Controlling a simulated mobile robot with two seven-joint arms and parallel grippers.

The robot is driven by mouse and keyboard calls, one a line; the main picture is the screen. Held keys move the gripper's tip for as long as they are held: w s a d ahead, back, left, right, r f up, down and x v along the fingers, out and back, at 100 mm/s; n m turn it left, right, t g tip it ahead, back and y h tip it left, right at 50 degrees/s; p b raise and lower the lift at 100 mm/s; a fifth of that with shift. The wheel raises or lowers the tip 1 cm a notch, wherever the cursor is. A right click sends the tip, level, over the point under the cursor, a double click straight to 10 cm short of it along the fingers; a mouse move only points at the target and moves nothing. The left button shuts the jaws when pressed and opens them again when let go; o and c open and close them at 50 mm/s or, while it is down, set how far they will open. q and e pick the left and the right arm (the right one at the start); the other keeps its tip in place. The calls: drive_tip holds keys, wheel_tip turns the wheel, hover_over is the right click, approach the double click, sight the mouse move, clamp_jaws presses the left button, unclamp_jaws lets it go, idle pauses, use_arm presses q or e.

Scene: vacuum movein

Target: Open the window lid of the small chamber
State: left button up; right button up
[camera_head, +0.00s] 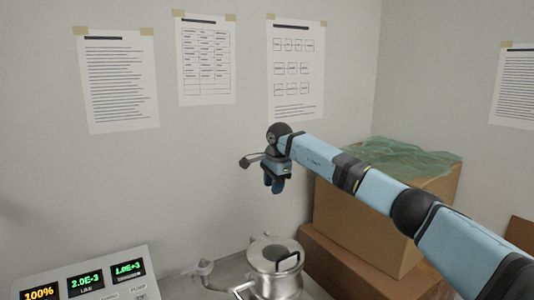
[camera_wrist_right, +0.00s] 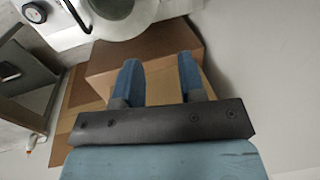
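The small chamber (camera_head: 275,284) is a round, shiny metal vessel at the bottom middle of the head view, cut off by the lower edge. Its round window lid (camera_head: 262,254) lies flat on top, with a dark bar handle (camera_head: 289,262). My right gripper (camera_head: 273,188) hangs above the chamber, pointing down and clear of it. In the right wrist view its two blue fingers (camera_wrist_right: 160,78) are apart with nothing between them. A round grey metal part, apparently the chamber (camera_wrist_right: 122,18), shows at that view's top edge. My left gripper is in neither view.
Cardboard boxes (camera_head: 350,268) are stacked to the right of the chamber, with green wrap (camera_head: 400,157) on top, under my right arm. A control panel (camera_head: 85,285) with lit readouts stands at lower left. The wall behind holds paper sheets (camera_head: 118,85).

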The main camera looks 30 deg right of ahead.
use_arm(q)
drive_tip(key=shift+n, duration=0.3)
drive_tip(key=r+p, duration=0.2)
drive_tip(key=p, duration=0.1)
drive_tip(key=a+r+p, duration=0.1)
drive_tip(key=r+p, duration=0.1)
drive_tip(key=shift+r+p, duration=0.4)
use_arm(e)
drive_tip(key=w+r, duration=0.3)
drive_tip(key=r, duration=0.5)
drive_tip(key=shift+w+a, duration=0.2)
drive_tip(key=shift+w, duration=0.2)
use_arm(q)
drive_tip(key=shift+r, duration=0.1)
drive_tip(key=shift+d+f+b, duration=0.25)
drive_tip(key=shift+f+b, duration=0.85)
drive_tip(key=shift+b, duration=0.5)
use_arm(e)
wheel_tip(320, 180, up, 13)
drive_tip(key=s, duration=0.2)
drive_tip(key=shift+s+r, duration=0.2)
drive_tip(key=shift+s, duration=0.1)
